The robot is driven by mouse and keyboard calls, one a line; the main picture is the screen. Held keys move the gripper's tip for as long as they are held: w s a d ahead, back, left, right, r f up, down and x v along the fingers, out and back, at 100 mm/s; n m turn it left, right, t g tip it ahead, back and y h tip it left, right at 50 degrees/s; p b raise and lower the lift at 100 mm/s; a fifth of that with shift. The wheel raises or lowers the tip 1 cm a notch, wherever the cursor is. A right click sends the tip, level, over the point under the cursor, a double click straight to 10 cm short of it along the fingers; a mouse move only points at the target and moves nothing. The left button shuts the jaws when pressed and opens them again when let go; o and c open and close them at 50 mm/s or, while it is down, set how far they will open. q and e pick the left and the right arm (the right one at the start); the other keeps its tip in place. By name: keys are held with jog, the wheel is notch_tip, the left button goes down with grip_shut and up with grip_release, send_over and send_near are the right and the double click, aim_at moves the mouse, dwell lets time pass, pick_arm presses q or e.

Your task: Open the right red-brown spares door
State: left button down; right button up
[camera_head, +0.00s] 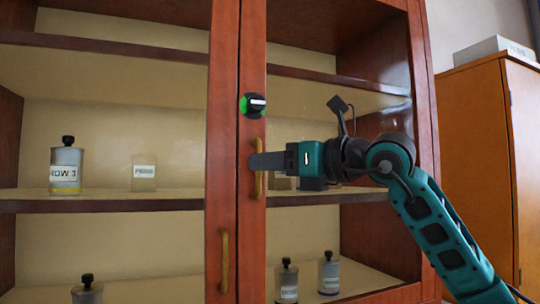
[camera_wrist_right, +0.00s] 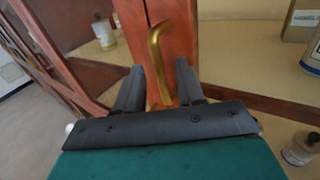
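The right red-brown door (camera_head: 252,55) has a tall frame and looks closed against the left door (camera_head: 222,110). Its upright brass handle (camera_head: 258,172) is on the stile near the middle seam and also shows in the right wrist view (camera_wrist_right: 156,52). My right gripper (camera_head: 256,162) is at this handle. In the right wrist view its two dark fingers (camera_wrist_right: 160,85) are apart, with the lower part of the handle between them. I cannot tell whether either finger touches it. My left gripper is in neither view.
A round black knob with a green ring (camera_head: 253,105) sits above the handle. The left door has its own brass handle (camera_head: 224,262). Labelled bottles, including one at left (camera_head: 66,168), stand on shelves inside. An orange-brown cabinet (camera_head: 480,130) stands at the right.

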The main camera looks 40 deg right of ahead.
jog(key=shift+w+a, duration=0.1)
jog(key=shift+w, duration=0.1)
grip_shut()
dwell(0.3)
dwell(0.3)
